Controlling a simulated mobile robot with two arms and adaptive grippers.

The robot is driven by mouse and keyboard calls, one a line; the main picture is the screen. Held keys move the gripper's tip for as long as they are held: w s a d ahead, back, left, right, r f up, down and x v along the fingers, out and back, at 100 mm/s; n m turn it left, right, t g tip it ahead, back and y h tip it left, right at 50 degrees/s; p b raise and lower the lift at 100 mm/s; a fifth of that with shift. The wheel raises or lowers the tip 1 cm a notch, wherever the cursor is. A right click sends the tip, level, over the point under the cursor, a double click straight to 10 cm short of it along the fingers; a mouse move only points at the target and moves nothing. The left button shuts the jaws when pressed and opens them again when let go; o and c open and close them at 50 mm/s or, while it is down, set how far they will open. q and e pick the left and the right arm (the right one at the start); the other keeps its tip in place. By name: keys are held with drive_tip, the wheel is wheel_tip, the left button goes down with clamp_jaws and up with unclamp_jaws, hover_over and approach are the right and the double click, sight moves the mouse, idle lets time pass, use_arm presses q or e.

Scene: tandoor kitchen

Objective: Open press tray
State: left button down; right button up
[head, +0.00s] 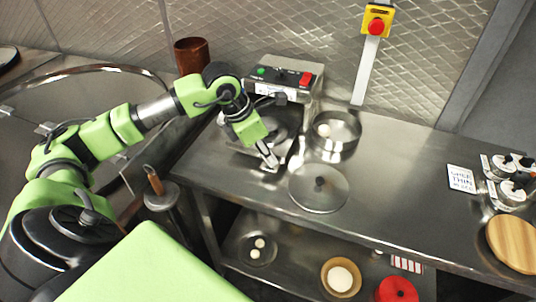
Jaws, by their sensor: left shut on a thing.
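The dough press (312,82) is a steel machine on the counter against the back wall, with green and red buttons on its front top. Its press tray (243,148) is a flat steel plate low at the front of the machine. My left arm reaches in from the left, and my left gripper (267,158) points down at the tray's front edge. Its fingers are shut on the tray there; the exact grip point is small and partly hidden by the fingers. The arm covers part of the press. My right gripper is out of view.
A round steel pan (336,148) with a pale ball stands right of the press. A round lid (318,190) lies in front of it. A wooden board (514,243) is far right. The counter between is mostly clear. A lower shelf (300,250) holds bowls.

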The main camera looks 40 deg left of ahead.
use_arm(q)
drive_tip(key=c, duration=1.9)
unclamp_jaws()
drive_tip(key=shift+r, duration=0.1)
drive_tip(key=shift+a+r, duration=0.1)
drive_tip(key=shift+r, duration=0.15)
drive_tip(key=v, duration=1.1)
drive_tip(key=shift+s+r, duration=0.15)
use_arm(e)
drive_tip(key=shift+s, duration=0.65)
